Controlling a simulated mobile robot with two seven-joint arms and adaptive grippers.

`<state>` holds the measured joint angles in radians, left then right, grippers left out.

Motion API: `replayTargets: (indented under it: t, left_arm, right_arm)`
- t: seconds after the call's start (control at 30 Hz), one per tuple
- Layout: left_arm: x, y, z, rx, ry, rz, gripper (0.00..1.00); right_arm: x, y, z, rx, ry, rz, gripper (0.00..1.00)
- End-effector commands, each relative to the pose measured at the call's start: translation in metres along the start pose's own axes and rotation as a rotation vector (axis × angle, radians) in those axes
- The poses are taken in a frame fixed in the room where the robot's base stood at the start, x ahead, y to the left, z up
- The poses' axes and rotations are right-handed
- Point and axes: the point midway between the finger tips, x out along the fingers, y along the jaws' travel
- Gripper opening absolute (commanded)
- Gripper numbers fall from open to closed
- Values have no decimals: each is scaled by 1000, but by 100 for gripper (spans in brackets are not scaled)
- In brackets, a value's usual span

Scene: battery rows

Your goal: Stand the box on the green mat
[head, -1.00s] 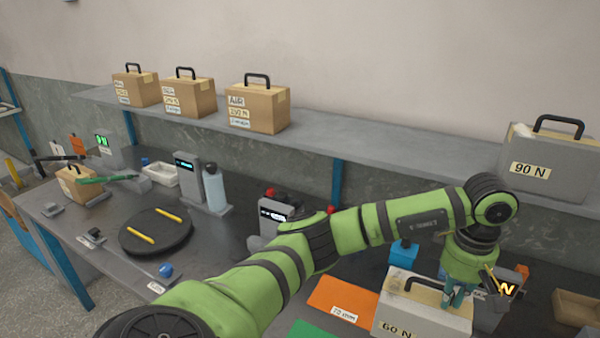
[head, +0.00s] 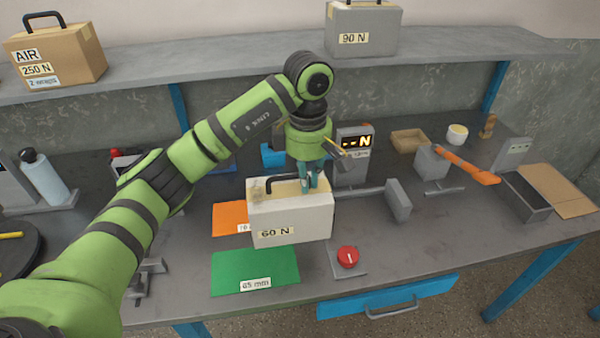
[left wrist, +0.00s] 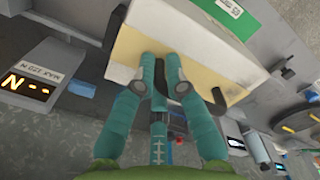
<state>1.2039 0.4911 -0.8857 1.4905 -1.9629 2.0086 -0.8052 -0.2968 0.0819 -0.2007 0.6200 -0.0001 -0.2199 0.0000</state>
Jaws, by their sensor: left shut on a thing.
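The box (head: 290,216) is pale grey with a tan top, a black handle and a "60 N" label. It looks upright, behind the green mat (head: 255,268) and in front of part of the orange mat. I cannot tell if its bottom touches the bench. My left gripper (head: 311,184) is shut on the box at its top, by the right end of the handle. In the left wrist view, the teal fingers (left wrist: 160,75) close at the box (left wrist: 190,28), with a corner of the green mat (left wrist: 236,8) beyond. My right gripper is out of view.
An orange mat (head: 228,217) lies partly behind the box. A red button (head: 347,256) is right of the green mat. A display unit (head: 353,160) and a grey bracket (head: 397,200) stand to the right. A shelf (head: 225,62) with boxes runs above. The green mat's surface is bare.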

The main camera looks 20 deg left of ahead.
Motion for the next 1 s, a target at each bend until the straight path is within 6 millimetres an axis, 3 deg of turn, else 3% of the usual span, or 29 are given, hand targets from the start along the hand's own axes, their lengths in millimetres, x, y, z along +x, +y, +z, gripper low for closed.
replayTargets:
  t: [0.5,0.77,1.0]
  left_arm:
    - [45,-66,-55,-2,3,1,0]
    - [57,-77,-62,-1,1,3,0]
    - [84,-77,-62,-2,0,0,0]
  right_arm:
    - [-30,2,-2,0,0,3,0]
    - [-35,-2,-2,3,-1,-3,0]
    - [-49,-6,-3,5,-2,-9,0]
